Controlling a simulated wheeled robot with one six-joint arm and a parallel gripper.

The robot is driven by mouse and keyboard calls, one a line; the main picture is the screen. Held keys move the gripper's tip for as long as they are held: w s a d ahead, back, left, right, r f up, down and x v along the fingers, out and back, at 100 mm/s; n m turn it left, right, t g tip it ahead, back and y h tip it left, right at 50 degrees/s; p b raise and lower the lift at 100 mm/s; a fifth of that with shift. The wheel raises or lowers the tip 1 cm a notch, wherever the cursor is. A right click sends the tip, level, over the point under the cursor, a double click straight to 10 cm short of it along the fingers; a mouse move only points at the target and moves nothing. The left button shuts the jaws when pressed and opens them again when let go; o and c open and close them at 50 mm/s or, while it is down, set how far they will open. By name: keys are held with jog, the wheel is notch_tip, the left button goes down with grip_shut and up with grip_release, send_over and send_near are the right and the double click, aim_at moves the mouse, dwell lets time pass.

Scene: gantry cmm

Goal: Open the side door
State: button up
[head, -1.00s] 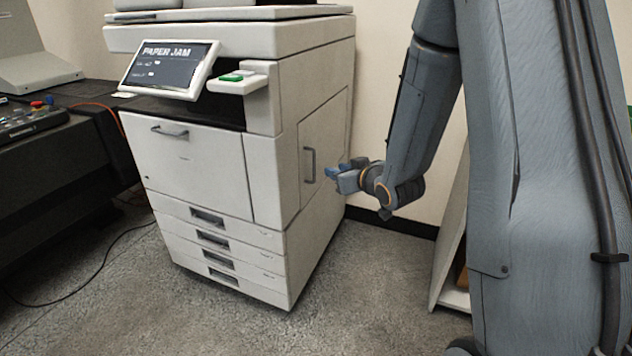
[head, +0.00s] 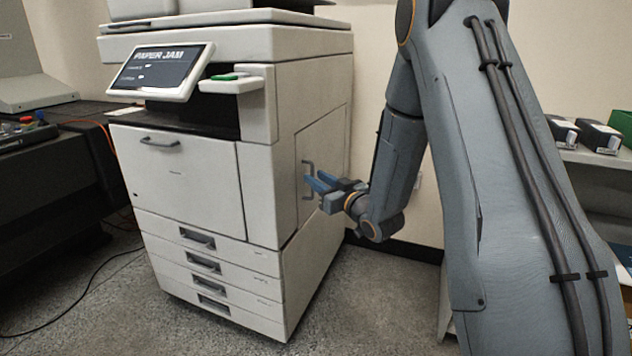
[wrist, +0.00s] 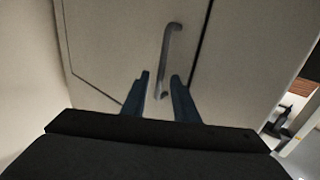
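The side door (head: 318,155) is a flat panel on the printer's right side, and it looks shut. Its grey bar handle (head: 305,168) stands upright near the door's front edge. My gripper (head: 314,182) is just in front of the handle in the head view, its blue fingers pointing at it. In the wrist view the two fingers (wrist: 160,90) are apart, and the lower part of the handle (wrist: 170,50) shows between them. I cannot tell whether either finger touches the handle.
The printer's screen (head: 160,68) reads "PAPER JAM". Paper drawers (head: 205,263) are below its front door (head: 175,175). A dark bench (head: 60,170) stands at the left. A shelf (head: 595,157) with boxes is at the right. Carpet is clear before the printer.

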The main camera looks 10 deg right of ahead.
jog(key=shift+w+a, duration=0.15)
jog(key=shift+w, duration=0.3)
jog(key=shift+c, duration=0.3)
grip_shut()
dwell(0.9)
